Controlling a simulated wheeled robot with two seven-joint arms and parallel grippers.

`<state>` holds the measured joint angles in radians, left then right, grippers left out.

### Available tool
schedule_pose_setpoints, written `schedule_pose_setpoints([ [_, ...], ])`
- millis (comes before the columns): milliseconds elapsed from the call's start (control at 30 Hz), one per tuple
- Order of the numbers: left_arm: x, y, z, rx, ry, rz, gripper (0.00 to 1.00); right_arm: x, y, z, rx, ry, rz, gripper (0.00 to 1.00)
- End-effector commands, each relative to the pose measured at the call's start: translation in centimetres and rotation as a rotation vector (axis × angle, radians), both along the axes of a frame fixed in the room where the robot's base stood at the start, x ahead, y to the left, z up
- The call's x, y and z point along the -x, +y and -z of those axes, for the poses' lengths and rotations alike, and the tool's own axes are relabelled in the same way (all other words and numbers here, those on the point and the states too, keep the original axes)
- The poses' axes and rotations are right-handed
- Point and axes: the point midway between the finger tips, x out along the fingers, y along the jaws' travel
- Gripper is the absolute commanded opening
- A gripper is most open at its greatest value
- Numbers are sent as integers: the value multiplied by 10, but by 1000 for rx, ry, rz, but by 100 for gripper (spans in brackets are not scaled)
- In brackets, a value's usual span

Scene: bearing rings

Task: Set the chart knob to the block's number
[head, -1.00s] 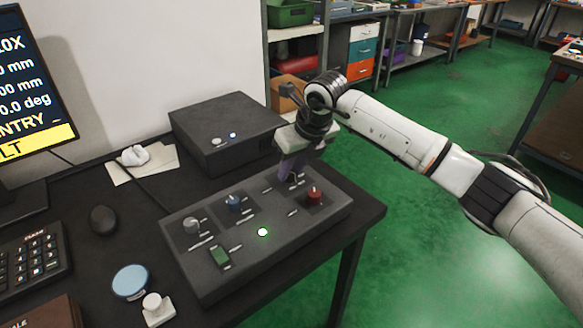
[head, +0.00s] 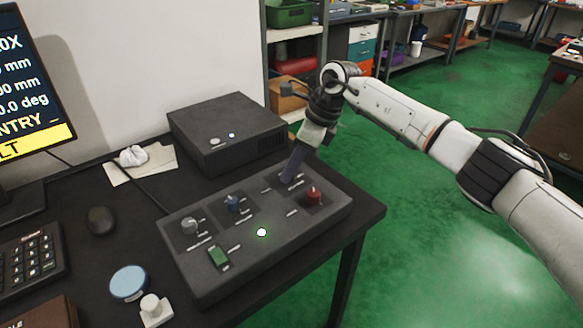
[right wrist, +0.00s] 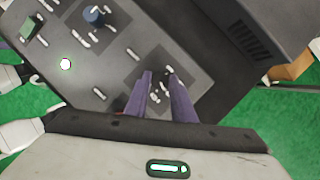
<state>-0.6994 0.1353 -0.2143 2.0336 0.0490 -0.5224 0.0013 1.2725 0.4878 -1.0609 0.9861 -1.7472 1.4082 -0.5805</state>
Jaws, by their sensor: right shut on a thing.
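A dark control panel (head: 270,262) lies on the black desk with several knobs. My right gripper (head: 288,178) points down at the panel's back right, its fingers shut on a knob there that they mostly hide. In the right wrist view the two purple-grey fingertips (right wrist: 160,76) stand over a dark square with white marks; I cannot make out the knob's pointer. The panel labels are too small to read, and I see no clearly numbered block. My left gripper is out of view.
A black box (head: 228,135) stands behind the panel. A monitor (head: 38,90), mouse (head: 102,220), keypad (head: 32,258), blue round tin (head: 130,282) and small white piece (head: 155,310) are at the left. A green switch (head: 219,256) and lit button (head: 262,232) sit on the panel.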

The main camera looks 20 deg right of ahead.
Motion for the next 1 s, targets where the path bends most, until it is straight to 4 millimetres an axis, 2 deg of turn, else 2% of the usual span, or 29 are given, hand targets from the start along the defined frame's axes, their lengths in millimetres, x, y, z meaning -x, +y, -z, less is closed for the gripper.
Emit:
schedule_pose_setpoints([
  [333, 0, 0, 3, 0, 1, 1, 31, -1, 1, -1, -2, -1, -145, 0],
  [867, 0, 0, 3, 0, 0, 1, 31, -1, 0, -1, 0, 0, -171, 0],
  [900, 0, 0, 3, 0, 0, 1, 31, -1, 0, -1, 0, 1, -170, 26],
  [1000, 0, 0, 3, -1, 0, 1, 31, -1, 0, -1, 0, 0, -170, 41],
])
